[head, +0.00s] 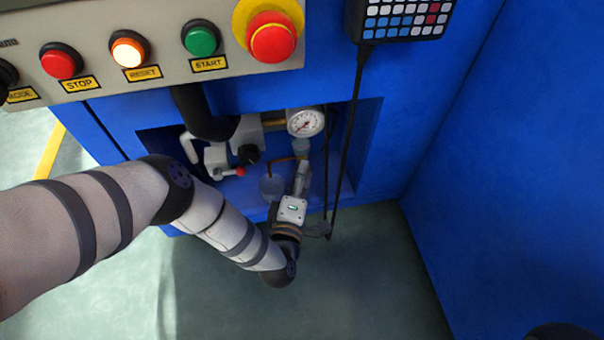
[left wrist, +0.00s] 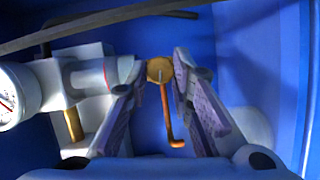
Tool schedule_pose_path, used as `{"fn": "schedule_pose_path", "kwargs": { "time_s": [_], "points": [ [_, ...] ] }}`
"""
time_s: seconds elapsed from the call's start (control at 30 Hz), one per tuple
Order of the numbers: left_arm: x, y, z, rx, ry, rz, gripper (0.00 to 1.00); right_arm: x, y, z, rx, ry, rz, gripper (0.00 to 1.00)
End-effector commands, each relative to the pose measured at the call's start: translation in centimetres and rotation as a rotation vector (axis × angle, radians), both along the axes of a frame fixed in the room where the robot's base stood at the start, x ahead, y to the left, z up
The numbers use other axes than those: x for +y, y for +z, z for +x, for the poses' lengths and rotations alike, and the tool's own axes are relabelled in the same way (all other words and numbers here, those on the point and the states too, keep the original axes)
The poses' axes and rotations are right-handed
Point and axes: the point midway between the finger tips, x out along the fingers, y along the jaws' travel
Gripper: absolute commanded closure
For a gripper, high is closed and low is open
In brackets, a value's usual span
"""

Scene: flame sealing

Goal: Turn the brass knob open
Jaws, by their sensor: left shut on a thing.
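The brass knob (left wrist: 159,69) is a round, flat-faced disc in the left wrist view. It sits between the fingertips of my left gripper (left wrist: 158,78), which is shut on it. A thin copper-coloured rod (left wrist: 166,112) hangs down below the knob and bends at its lower end. In the head view my left gripper (head: 301,176) reaches into the recess of the blue cabinet, below the gauge. I cannot make out the knob clearly there. My right gripper is not in view.
A white pressure gauge (head: 305,122) sits just above the left gripper. A red-tipped lever and grey fittings (head: 216,160) are to its left. A black cable (head: 348,140) hangs close on the right. The control panel (head: 170,80) with buttons is above.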

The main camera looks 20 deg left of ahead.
Motion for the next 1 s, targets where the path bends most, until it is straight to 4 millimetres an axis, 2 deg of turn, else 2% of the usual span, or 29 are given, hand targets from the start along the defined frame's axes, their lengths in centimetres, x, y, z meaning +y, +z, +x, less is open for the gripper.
{"fn": "schedule_pose_path", "kwargs": {
  "time_s": [0.5, 0.53, 0.6, 0.87, 1.0],
  "points": [
    [-0.1, -0.1, -0.1, -0.005, -0.003, -0.013, 1.0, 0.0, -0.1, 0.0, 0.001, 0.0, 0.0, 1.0],
    [-0.1, -0.1, -0.1, -0.005, -0.003, -0.013, 0.73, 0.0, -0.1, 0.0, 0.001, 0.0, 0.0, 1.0],
    [-0.1, -0.1, 0.0, -0.006, -0.002, -0.013, 0.58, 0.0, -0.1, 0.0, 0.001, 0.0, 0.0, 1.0],
    [-0.1, 0.0, 0.0, -0.006, -0.001, -0.012, 0.58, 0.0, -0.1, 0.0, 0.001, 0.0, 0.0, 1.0],
    [-0.4, -0.1, -1.5, -0.003, -0.002, -0.014, 0.58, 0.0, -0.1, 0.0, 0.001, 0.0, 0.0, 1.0]
  ]
}}
